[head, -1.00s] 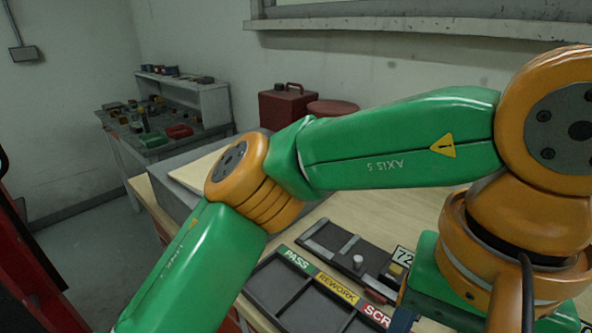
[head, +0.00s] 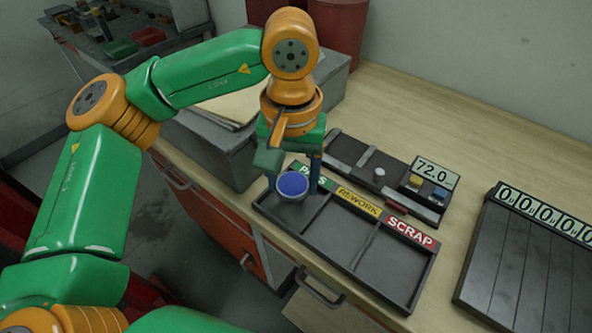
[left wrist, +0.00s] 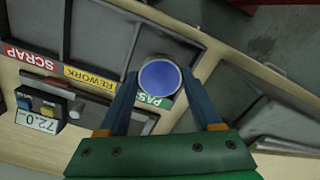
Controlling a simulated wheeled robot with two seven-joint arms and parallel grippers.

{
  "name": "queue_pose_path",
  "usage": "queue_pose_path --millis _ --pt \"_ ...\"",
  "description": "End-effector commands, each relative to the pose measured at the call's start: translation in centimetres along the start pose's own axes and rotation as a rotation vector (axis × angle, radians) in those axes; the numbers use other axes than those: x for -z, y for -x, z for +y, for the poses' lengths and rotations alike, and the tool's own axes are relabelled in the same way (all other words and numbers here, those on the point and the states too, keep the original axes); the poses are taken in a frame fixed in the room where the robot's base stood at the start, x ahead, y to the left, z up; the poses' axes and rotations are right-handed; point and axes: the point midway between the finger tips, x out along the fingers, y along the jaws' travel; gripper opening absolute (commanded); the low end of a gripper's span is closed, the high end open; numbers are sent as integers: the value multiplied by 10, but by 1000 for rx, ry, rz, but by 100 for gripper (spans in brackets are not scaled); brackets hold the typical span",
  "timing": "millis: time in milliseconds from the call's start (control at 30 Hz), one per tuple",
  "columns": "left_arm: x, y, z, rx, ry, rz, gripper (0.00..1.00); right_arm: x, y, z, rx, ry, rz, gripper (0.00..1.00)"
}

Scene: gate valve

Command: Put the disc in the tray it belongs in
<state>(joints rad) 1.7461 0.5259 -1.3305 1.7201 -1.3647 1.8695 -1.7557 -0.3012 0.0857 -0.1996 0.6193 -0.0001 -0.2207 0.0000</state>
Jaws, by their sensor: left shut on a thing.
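My left gripper (head: 293,181) points down and is shut on a round disc (head: 293,187) with a blue face and a grey rim. The disc also shows between the fingertips in the left wrist view (left wrist: 160,83). The black tray (head: 366,272) has three compartments labelled PASS, REWORK and SCRAP. The disc is over the PASS compartment, close to the green PASS label (head: 322,181), which it and a finger partly hide. I cannot tell whether the disc is above the compartment floor or touches it. My right gripper is not in view.
Behind the tray lies a dark gauge (head: 348,156) with a display reading 72.0 (head: 435,172). A black slatted panel with number windows (head: 520,265) is at the right. A grey box (head: 215,145) stands left of the tray. Wooden bench top (head: 440,115) is clear behind.

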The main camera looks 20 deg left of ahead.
Motion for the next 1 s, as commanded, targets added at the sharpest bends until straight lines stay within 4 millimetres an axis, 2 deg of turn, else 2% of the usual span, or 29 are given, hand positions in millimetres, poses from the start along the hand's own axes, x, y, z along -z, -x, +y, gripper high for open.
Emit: queue_pose_path --millis 100,200,533,567,600,867,967,1000 --pt "3 -19 -3 3 -1 -4 0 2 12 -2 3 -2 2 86" --pt "3 -32 -2 1 0 -2 0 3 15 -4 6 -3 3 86" --pt "3 -39 -2 0 1 0 0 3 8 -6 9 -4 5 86" --pt "3 -39 -2 0 2 0 69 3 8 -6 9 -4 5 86" --pt "3 -38 -2 0 2 0 78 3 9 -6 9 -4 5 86" --pt "3 -37 -2 0 2 0 78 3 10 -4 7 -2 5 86" --pt "3 -31 -2 0 2 0 78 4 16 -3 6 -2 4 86" --pt "4 -29 -1 -1 2 2 78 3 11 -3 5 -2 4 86"
